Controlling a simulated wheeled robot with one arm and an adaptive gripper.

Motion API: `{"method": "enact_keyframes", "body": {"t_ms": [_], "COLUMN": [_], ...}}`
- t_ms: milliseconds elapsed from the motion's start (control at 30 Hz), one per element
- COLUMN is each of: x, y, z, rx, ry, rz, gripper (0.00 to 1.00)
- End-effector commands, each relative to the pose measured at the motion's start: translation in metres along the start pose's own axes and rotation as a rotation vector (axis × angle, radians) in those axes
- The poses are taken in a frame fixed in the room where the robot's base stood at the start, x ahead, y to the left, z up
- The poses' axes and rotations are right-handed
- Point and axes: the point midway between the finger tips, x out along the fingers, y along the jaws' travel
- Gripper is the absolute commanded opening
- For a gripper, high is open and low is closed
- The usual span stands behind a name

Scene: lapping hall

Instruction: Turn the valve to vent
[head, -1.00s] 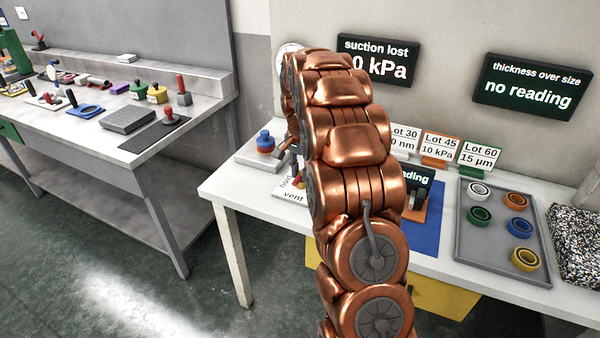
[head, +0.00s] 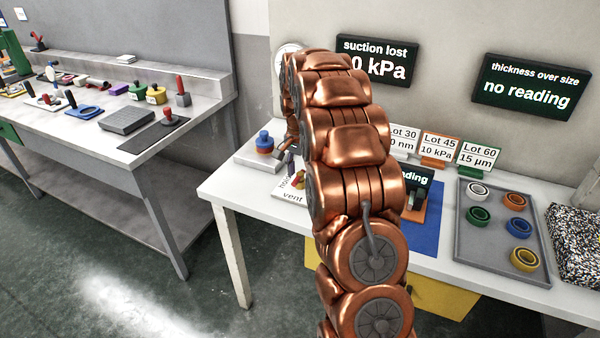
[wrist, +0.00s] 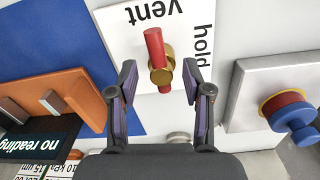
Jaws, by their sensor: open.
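The valve (wrist: 154,48) has a red bar handle over a brass hub on a white plate (wrist: 112,27). In the wrist view the word "vent" stands beyond the handle's upper end and "hold" to its right. The handle's upper end points roughly toward "vent". My gripper (wrist: 159,68) is open, with one finger on each side of the handle and visible gaps to both. It holds nothing.
A blue-and-red knob on a grey block (wrist: 240,110) stands right of the plate in the wrist view. An orange stand (wrist: 80,112) with a "no reading" display is left. A grey tray (head: 499,248) holds several rings. Wall screens (head: 376,60) read "suction lost" and "no reading" (head: 531,90).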

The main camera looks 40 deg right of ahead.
Motion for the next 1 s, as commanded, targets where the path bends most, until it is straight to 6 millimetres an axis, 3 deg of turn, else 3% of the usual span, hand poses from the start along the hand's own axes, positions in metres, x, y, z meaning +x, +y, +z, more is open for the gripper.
{"method": "enact_keyframes", "body": {"t_ms": [167, 600, 1000], "x": [-0.017, -0.091, -0.118], "y": [-0.001, 0.001, 0.001], "z": [-0.001, -0.001, 0.000], "rx": [0.000, 0.000, 0.000], "ry": [0.004, 0.003, 0.000], "rz": [-0.003, -0.002, 0.000], "gripper": [0.50, 0.50, 0.50]}}
